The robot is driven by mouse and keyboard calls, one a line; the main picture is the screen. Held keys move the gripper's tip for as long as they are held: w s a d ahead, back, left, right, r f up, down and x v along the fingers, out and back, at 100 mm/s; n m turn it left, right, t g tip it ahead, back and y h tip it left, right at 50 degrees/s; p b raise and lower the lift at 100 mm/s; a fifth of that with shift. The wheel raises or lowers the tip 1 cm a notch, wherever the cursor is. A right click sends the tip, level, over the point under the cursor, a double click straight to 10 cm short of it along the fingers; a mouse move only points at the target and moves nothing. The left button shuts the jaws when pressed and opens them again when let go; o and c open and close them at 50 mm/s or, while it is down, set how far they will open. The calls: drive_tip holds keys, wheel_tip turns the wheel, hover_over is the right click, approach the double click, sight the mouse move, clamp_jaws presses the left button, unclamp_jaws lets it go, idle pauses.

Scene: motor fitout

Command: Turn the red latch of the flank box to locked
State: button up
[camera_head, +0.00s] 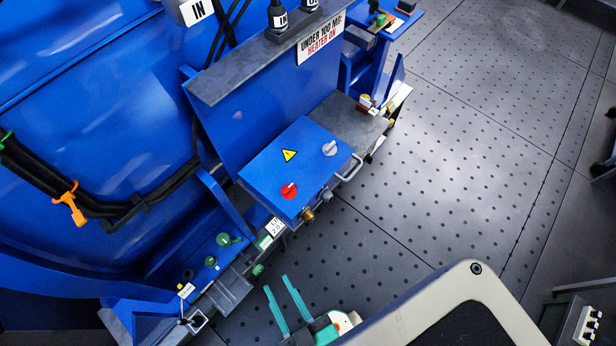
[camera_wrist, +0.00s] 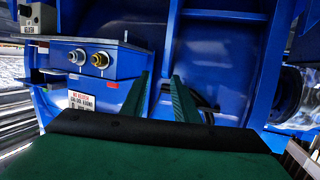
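The flank box (camera_head: 262,163) is a blue box with a yellow warning triangle on its top, on the side of the large blue machine. The red latch (camera_head: 289,190) is a round red knob with a pale bar, near the box's front corner. My gripper (camera_head: 277,283) is below the box in the head view, apart from it; its two teal fingers are spread with nothing between them. In the wrist view the fingers (camera_wrist: 160,76) point towards blue frame parts, with the box's front (camera_wrist: 122,64) to their left. The latch does not show there.
A grey knob (camera_head: 330,148) shares the box top, and a metal handle (camera_head: 350,168) sticks out at its right. Brass (camera_wrist: 99,60) and silver (camera_wrist: 77,57) fittings protrude from its front. Green knobs (camera_head: 223,239) sit on the ledge left of it. The perforated floor (camera_head: 470,150) at right is clear.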

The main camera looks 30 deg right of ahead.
drive_tip(key=s+d+f+n+g, duration=0.2)
drive_tip(key=d+f+g, duration=0.1)
drive_tip(key=d+f, duration=0.5)
drive_tip(key=s+d+f+n+g, duration=0.2)
drive_tip(key=d+f+g, duration=0.3)
drive_tip(key=d, duration=0.4)
drive_tip(key=w+d+n+g, duration=0.3)
drive_tip(key=w+d+g, duration=0.1)
drive_tip(key=d, duration=1)
drive_tip(key=w+d+r+n+g+y, duration=0.25)
drive_tip(key=w+r, duration=0.35)
drive_tip(key=r, duration=0.3)
wheel_tip(320, 180, up, 21)
drive_tip(key=n+g+y, duration=0.2)
drive_tip(key=n, duration=1)
hover_over(288, 188)
drive_tip(key=w+d, duration=0.1)
drive_tip(key=d, duration=0.3)
drive_tip(key=x, duration=1)
drive_tip(key=shift+w+d+f, duration=0.1)
drive_tip(key=shift+w+d, duration=0.15)
